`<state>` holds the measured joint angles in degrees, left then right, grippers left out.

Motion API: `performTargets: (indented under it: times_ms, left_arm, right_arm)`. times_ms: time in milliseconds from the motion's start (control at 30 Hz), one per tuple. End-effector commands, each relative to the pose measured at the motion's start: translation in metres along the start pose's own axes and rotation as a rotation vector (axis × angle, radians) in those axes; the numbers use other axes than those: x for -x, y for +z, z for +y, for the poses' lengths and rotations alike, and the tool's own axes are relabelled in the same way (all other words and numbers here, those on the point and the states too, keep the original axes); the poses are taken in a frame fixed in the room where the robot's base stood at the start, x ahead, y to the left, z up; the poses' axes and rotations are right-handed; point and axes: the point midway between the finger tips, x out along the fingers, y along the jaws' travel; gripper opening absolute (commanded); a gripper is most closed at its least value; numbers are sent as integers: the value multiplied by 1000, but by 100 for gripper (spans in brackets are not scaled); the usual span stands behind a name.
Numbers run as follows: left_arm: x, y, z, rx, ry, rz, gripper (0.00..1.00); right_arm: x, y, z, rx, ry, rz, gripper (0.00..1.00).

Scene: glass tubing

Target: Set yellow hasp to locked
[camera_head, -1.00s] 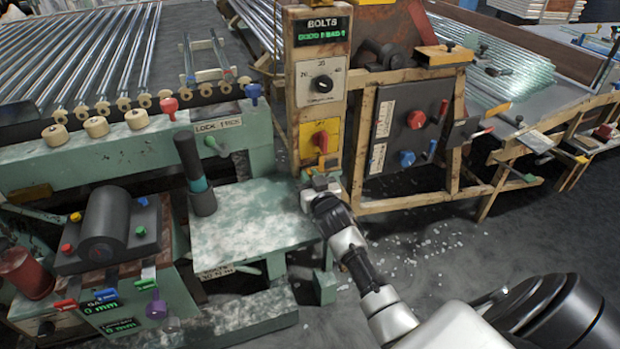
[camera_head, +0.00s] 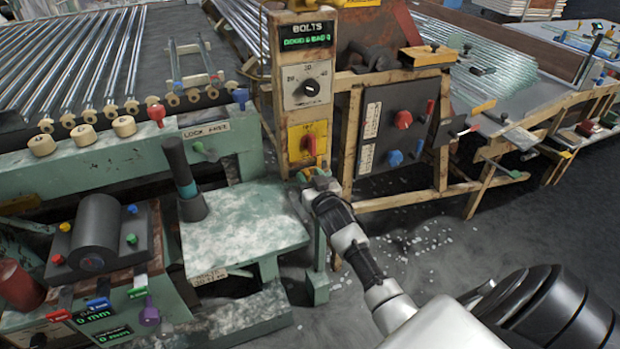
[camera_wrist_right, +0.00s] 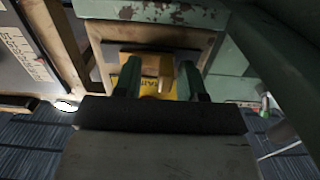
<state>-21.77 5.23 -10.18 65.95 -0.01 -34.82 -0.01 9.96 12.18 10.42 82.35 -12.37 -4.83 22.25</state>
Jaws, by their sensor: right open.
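In the right wrist view a yellow plate with dark lettering (camera_wrist_right: 150,84) faces me, with a yellow-orange upright piece (camera_wrist_right: 166,72) on it that looks like the hasp. My right gripper (camera_wrist_right: 160,80) is open, its green fingers on either side of that piece; I cannot tell if they touch it. Part of the plate is hidden by the fingers and gripper body. In the head view the right gripper (camera_head: 316,178) is low at the foot of the wooden post (camera_head: 297,170), with a small orange bit beside it. The hasp's setting cannot be read. My left gripper is not in view.
The post carries a yellow panel with a red knob (camera_head: 311,145) and a dial (camera_head: 311,88). A green bench (camera_head: 240,225) stands left of the gripper. A dark panel with red and blue knobs (camera_head: 390,125) is to the right. Open floor lies in front.

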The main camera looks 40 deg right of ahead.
Motion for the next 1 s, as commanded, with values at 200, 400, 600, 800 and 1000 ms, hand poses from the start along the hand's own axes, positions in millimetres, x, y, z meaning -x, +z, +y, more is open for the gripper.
performTargets:
  times_ms: [200,400,600,800,1000]
  left_arm:
    - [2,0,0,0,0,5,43]
    - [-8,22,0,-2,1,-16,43]
    - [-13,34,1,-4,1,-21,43]
    - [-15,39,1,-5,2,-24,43]
    - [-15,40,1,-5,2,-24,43]
  right_arm:
    - [13,0,-1,-2,-1,-2,40]
    - [52,0,0,-1,0,-3,40]
    - [89,0,0,-1,1,-3,40]
    - [107,0,1,0,2,0,40]
    - [109,0,1,0,2,0,40]
